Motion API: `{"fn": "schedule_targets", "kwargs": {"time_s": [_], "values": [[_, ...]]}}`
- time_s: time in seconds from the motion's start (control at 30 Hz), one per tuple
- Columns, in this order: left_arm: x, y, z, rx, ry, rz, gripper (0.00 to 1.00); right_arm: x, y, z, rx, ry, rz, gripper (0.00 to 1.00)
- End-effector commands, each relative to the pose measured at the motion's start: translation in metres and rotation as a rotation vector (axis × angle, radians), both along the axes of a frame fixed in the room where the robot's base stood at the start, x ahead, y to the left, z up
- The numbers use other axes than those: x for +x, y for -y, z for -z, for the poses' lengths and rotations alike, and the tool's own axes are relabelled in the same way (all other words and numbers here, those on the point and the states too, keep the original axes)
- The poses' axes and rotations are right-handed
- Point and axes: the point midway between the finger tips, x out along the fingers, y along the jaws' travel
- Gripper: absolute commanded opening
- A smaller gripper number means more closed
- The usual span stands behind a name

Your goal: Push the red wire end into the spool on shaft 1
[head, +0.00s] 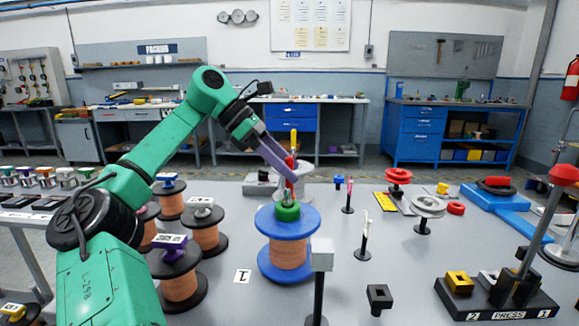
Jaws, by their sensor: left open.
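A spool with blue flanges (267,222) and copper-coloured winding (288,252) stands upright on the grey table, behind a label marked 1 (242,276). A green piece (288,211) sits on its top at the centre. My left gripper (290,179), with purple fingers, points down just above the green piece and is open. A small red upright piece (290,161) shows at the fingers; I cannot tell whether it is the red wire end or whether the fingers touch it. The spool's shaft is hidden. My right gripper is not in view.
Several black-flanged copper spools (180,274) stand left of the blue spool. A grey-topped post (321,262) rises close in front of it. A white-topped peg (364,235), a black block (379,297) and a press (497,297) stand to the right. Bare table lies between them.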

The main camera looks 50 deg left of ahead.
Motion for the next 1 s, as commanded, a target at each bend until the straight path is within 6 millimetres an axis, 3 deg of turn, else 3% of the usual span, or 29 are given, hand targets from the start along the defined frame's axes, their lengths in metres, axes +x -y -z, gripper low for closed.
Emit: {"fn": "schedule_targets", "kwargs": {"time_s": [1.0], "values": [[-0.033,-0.027,-0.044,0.000,0.000,0.000,0.75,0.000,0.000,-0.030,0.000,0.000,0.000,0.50]]}}
